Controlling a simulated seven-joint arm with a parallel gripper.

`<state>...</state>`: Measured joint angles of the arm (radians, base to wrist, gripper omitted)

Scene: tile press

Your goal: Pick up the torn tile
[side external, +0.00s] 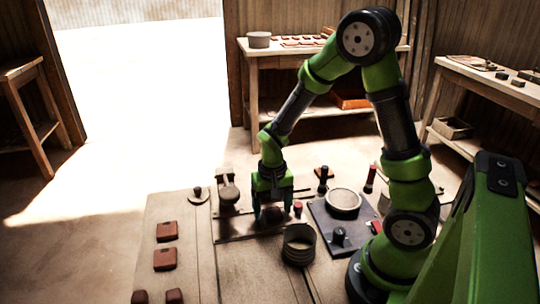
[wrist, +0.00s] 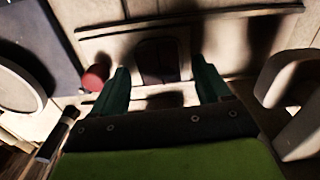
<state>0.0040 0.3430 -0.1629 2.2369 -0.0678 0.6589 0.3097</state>
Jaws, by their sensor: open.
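My gripper (side external: 271,212) is pointing down over the work table, its two fingers apart. In the wrist view my gripper (wrist: 160,66) shows its fingers on either side of a dark brown piece (wrist: 158,58). This piece lies between two long dark bars and may be a tile. A gap shows between each finger and the piece. I cannot see a tear on it, as it is in shadow. In the side view the fingers mostly hide that spot. Red-brown tiles (side external: 167,231) lie at the left of the table, with no clear tear visible.
A red knob (wrist: 96,76) stands just left of the fingers in the wrist view. A dark plate with a round pale dish (side external: 343,202) is to the right. A ribbed round pot (side external: 299,243) stands in front. A pale curved object (wrist: 295,95) is close at right.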

